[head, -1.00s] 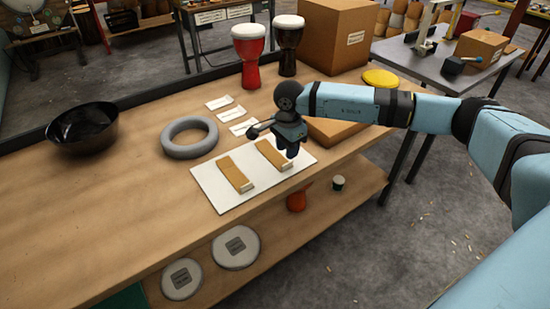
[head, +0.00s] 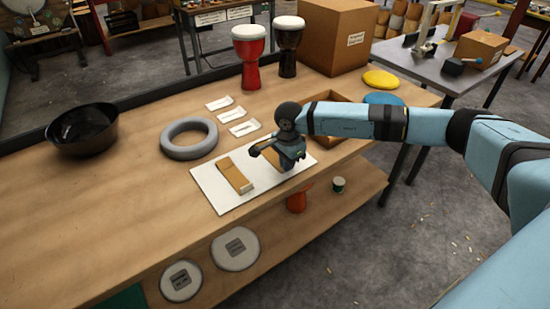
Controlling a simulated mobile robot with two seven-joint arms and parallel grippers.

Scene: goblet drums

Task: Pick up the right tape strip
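Two tan tape strips lie on a white board (head: 215,194) on the workbench. The left strip (head: 236,177) is in full view. The right strip (head: 270,157) is mostly hidden behind my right gripper (head: 281,163), with only a little of its tan surface showing. My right gripper points down, right over or at this strip. Its fingers are dark and partly hidden, so I cannot tell whether they are open, shut or touching the strip. My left gripper is not in view.
A grey ring (head: 189,138), white cards (head: 243,128) and a black bowl (head: 83,129) lie left of and behind the board. Behind stand a red drum (head: 249,55), a black drum (head: 287,50) and a cardboard box (head: 337,38). A wooden tray (head: 322,100) is behind my wrist.

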